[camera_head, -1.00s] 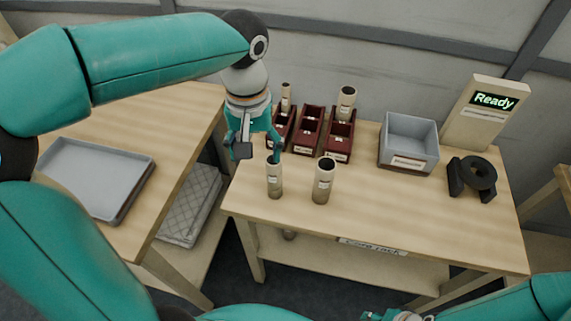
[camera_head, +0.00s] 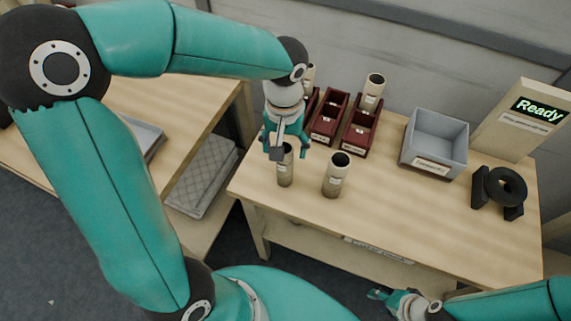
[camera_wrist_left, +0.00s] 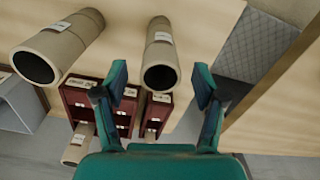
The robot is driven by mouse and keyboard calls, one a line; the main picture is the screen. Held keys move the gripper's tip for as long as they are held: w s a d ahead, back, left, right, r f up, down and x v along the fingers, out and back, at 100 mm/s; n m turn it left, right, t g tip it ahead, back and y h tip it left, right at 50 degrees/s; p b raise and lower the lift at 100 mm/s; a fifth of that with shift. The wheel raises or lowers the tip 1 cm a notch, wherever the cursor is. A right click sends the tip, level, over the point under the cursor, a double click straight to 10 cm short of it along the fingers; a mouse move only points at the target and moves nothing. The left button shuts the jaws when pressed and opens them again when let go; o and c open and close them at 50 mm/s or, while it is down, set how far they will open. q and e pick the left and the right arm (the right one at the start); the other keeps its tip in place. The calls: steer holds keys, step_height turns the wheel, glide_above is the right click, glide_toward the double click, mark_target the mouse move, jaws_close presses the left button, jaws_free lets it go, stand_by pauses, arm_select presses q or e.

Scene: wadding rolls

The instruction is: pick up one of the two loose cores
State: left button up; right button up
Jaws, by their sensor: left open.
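Two loose beige cores with white labels stand upright on the wooden table, the left core (camera_head: 285,172) and the right core (camera_head: 335,178). My left gripper (camera_head: 287,147) is open and empty at the top of the left core, partly covering its rim. In the left wrist view, the left core (camera_wrist_left: 160,48) shows its dark hollow end between the two spread fingers (camera_wrist_left: 160,84), with space on both sides. The right core (camera_wrist_left: 62,42) lies off to the left there. My right gripper (camera_head: 382,296) is low at the bottom edge, small, away from both cores; its jaws are unclear.
Dark red bins (camera_head: 328,117) stand behind the cores; one holds an upright core (camera_head: 374,86). A grey bin (camera_head: 435,140), a black ring-shaped holder (camera_head: 503,188) and a "Ready" sign (camera_head: 538,108) are to the right. The table front (camera_head: 400,220) is clear.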

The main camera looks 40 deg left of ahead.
mark_target(285, 163)
arm_select(q)
steer(key=shift+f+p, duration=0.3)
steer(key=shift+f, duration=2.9)
steer(key=c, duration=1.2)
